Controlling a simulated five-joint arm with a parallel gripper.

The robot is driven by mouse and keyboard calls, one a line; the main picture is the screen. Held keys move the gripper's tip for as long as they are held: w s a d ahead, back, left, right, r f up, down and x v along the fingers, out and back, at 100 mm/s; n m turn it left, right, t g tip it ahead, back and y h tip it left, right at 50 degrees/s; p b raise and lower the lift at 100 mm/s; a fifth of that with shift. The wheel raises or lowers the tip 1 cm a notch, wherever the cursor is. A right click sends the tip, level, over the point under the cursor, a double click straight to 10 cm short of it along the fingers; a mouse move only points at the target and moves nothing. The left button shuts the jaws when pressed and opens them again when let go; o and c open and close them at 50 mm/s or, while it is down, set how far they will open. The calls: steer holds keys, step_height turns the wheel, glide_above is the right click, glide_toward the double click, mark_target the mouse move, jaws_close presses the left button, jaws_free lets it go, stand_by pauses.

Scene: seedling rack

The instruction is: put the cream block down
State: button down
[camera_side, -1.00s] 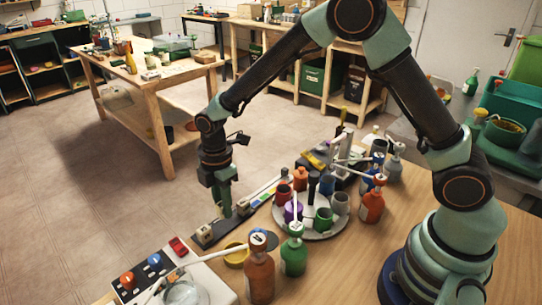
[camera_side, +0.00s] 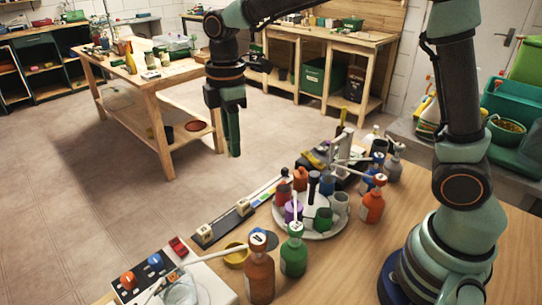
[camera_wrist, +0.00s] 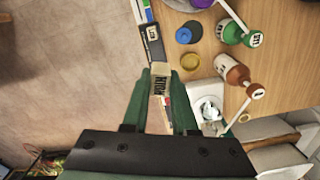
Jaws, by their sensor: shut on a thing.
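My gripper (camera_side: 233,152) is raised well above and behind the rack, its fingers pointing down. In the wrist view my gripper (camera_wrist: 160,76) is shut on a cream block (camera_wrist: 160,82) with dark lettering, between the fingertips. The side view does not show this block clearly; the fingers hide it. The long dark rack (camera_side: 225,222) lies along the bench edge below. A cream block (camera_side: 204,233) sits at its near end and another cream block (camera_side: 243,207) sits farther along. One lettered block (camera_wrist: 153,33) also shows on the rack in the wrist view.
A round tray (camera_side: 322,234) with several cups and bottles stands right of the rack. An orange bottle (camera_side: 259,276) and a green bottle (camera_side: 293,254) stand in front.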

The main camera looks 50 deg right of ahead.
steer(key=s+d+f+m, duration=0.2)
steer(key=s+d+m, duration=0.5)
steer(key=d+m, duration=0.45)
step_height(320, 180, up, 2)
steer(key=n, duration=1.5)
glide_above(226, 225)
steer(key=shift+r, duration=0.1)
step_height(226, 225, down, 20)
steer(key=shift+r, duration=0.2)
steer(key=shift+f, duration=0.2)
steer(key=c, duration=0.7)
jaws_free()
